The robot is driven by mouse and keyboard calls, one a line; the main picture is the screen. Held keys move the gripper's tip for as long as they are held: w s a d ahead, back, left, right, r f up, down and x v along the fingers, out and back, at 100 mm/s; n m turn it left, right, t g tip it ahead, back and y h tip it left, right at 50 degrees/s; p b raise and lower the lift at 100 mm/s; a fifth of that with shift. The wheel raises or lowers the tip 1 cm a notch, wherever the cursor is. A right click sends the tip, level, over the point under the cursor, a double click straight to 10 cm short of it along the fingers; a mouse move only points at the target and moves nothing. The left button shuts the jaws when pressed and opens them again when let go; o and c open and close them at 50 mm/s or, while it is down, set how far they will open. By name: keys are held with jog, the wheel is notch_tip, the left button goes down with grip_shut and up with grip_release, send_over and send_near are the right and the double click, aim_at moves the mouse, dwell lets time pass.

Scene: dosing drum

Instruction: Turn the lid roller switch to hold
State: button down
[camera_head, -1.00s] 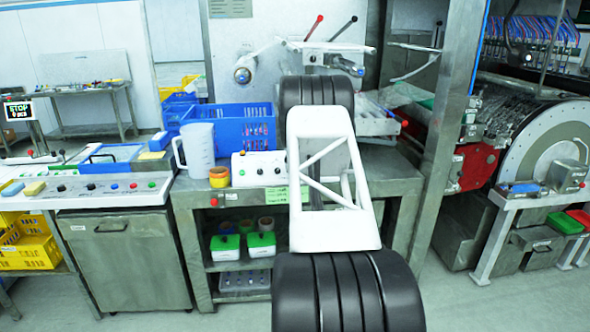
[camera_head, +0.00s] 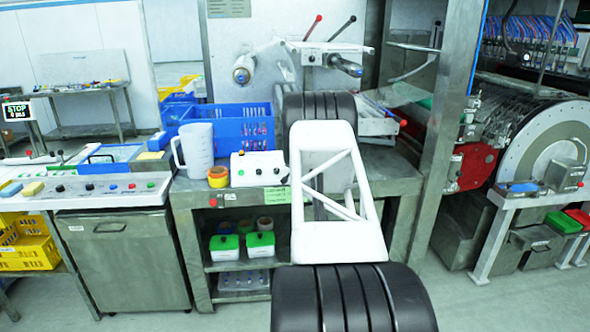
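A white control box (camera_head: 258,168) with small dark knobs and a red button stands on the steel bench, left of my arm. A longer control panel (camera_head: 90,190) with dark knobs and coloured buttons runs along the left counter. The labels are too small to read, so I cannot tell which knob is the lid roller switch or where it points. My white and black arm rises through the middle of the view and covers part of the bench. My gripper does not show; the arm may hide it.
A blue crate (camera_head: 228,130), a white jug (camera_head: 196,148) and an orange roll (camera_head: 218,177) stand on the steel bench (camera_head: 385,180) around the control box. Machine rollers and red-tipped levers (camera_head: 313,28) are behind my arm. A steel post (camera_head: 436,130) stands to the right.

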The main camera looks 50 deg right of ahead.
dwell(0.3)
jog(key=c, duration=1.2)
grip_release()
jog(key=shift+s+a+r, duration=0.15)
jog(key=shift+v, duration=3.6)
